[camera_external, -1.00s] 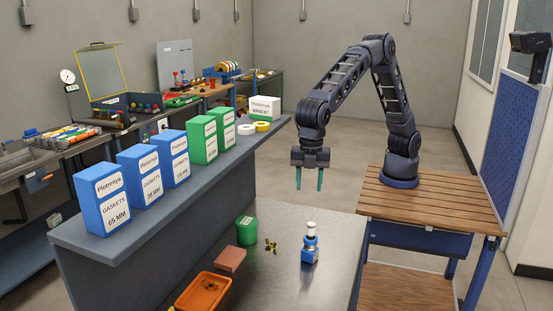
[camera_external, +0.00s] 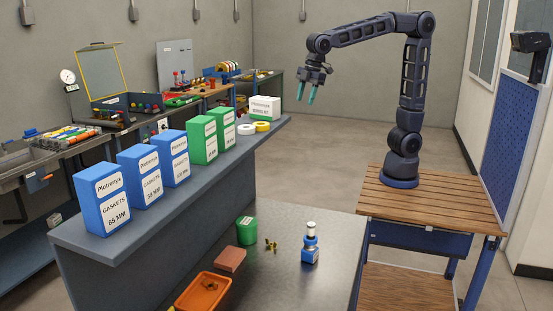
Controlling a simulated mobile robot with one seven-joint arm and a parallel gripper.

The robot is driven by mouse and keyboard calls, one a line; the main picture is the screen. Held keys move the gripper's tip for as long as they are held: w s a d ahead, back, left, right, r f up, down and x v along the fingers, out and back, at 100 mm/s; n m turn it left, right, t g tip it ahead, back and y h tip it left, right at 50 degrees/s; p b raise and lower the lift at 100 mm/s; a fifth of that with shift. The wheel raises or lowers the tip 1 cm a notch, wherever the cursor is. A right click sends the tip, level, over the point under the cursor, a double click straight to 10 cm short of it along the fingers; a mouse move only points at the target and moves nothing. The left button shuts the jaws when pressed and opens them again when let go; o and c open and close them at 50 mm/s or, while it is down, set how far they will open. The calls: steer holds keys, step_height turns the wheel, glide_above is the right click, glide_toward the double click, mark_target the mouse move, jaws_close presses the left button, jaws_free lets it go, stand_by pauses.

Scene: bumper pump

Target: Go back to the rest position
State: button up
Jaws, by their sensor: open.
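My gripper (camera_external: 312,94) is open and empty, with its two green fingers apart and pointing down. It hangs in the air high above the work surface, to the left of my upright arm. My arm rises from the wooden table (camera_external: 440,198) at the right. A blue and white pump-like bottle (camera_external: 310,245) stands upright on the dark metal bench (camera_external: 290,285), well below my gripper. A small brass part (camera_external: 271,245) lies to its left.
A green container (camera_external: 246,230), a reddish block (camera_external: 230,260) and an orange tray (camera_external: 203,292) are on the bench. A raised shelf (camera_external: 150,238) carries blue boxes (camera_external: 101,199), green boxes (camera_external: 203,139), tape rolls (camera_external: 246,129) and a white box (camera_external: 265,107). The air around my arm is clear.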

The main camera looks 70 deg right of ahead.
steer(key=s+d+m, duration=0.2)
steer(key=d+m, duration=0.1)
steer(key=d, duration=1)
steer(key=s+d+f+m+t, duration=0.1)
steer(key=s+d+f+m, duration=0.3)
steer(key=s+d, duration=0.3)
steer(key=s+d+f+m+t+h, duration=0.1)
steer(key=s+d+f+m, duration=0.3)
steer(key=d, duration=1.1)
steer(key=s+m, duration=0.1)
steer(key=s, duration=0.2)
steer(key=shift+s+d+m, duration=0.3)
